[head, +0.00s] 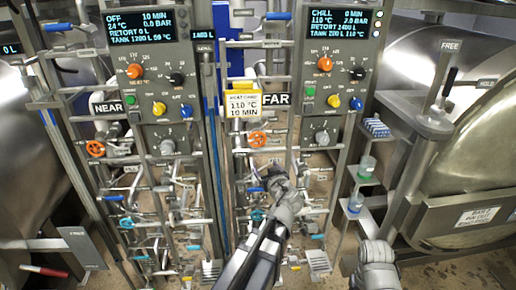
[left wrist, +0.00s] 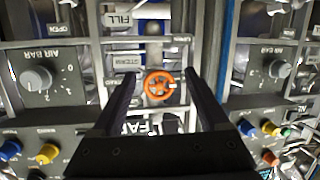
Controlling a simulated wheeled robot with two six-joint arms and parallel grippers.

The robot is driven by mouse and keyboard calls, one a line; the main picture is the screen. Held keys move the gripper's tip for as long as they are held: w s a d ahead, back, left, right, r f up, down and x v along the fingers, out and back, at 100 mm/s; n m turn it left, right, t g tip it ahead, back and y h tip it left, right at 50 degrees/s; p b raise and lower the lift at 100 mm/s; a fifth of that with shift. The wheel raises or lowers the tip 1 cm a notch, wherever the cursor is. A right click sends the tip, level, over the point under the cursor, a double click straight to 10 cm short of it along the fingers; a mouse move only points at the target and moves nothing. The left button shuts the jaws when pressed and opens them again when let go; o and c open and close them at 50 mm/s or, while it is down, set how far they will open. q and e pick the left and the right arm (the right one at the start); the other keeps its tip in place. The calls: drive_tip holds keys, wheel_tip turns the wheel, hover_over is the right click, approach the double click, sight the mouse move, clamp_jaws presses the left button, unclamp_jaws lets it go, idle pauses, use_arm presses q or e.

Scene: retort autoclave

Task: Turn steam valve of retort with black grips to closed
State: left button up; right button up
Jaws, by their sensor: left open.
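An orange handwheel (head: 257,139) sits on the pipework below the FAR sign (head: 276,99). In the left wrist view the orange wheel (left wrist: 159,85) lies between my left gripper's fingers (left wrist: 160,76), beside an upside-down STEAM label (left wrist: 123,62). The fingers are spread, and I see no clear contact with the wheel. In the head view my left gripper (head: 274,178) is low in front of the far pipework, its fingers hard to make out. Another orange wheel (head: 95,148) is below the NEAR sign (head: 108,107). A lever with a black grip (head: 448,78) is at the right retort.
The near panel (head: 150,75) reads OFF, 24 °C; the far panel (head: 330,75) reads CHILL, 110 °C, 2.0 BAR. Pipes and small valves crowd below both. A red-gripped lever (head: 45,271) is at lower left. Cups (head: 366,166) stand on a rack at right.

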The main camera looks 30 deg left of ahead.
sight(258, 142)
use_arm(q)
drive_tip(key=o, duration=0.3)
drive_tip(key=w+a+r+t, duration=0.1)
drive_tip(key=a, duration=0.1)
drive_tip(key=w+a+r+t+b, duration=0.1)
drive_tip(key=w+a+r+t, duration=0.1)
drive_tip(key=shift+w+r+t, duration=0.15)
drive_tip(key=shift+r+t, duration=0.1)
drive_tip(key=shift+t, duration=0.15)
drive_tip(key=shift+a, duration=0.1)
drive_tip(key=x, duration=0.7)
drive_tip(key=shift+w+a, duration=0.2)
drive_tip(key=shift+w, duration=0.15)
drive_tip(key=c, duration=1.1)
